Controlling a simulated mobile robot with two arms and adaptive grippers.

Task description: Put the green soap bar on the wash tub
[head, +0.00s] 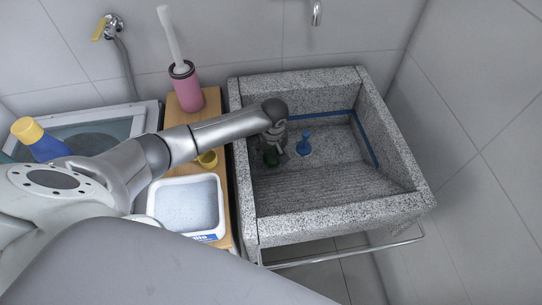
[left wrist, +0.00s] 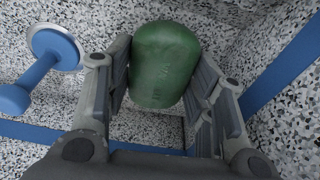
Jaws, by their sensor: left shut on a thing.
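The green soap bar (left wrist: 163,65) is between the two fingers of my left gripper (left wrist: 163,85), which is shut on it. In the head view the left gripper (head: 274,150) is inside the wash tub, and only a small dark green part of the soap shows. The wash tub (head: 345,217) is a speckled grey stone basin with a ribbed sloping washboard. In the left wrist view the speckled stone lies behind the soap; I cannot tell whether the soap touches it. My right gripper is not in view.
A blue plunger-like thing (head: 304,144) stands in the tub right of the gripper; its blue handle (left wrist: 38,78) shows in the wrist view. A blue band (head: 366,140) runs inside the tub. A wooden shelf at left holds a pink brush holder (head: 186,90) and a white powder box (head: 187,205).

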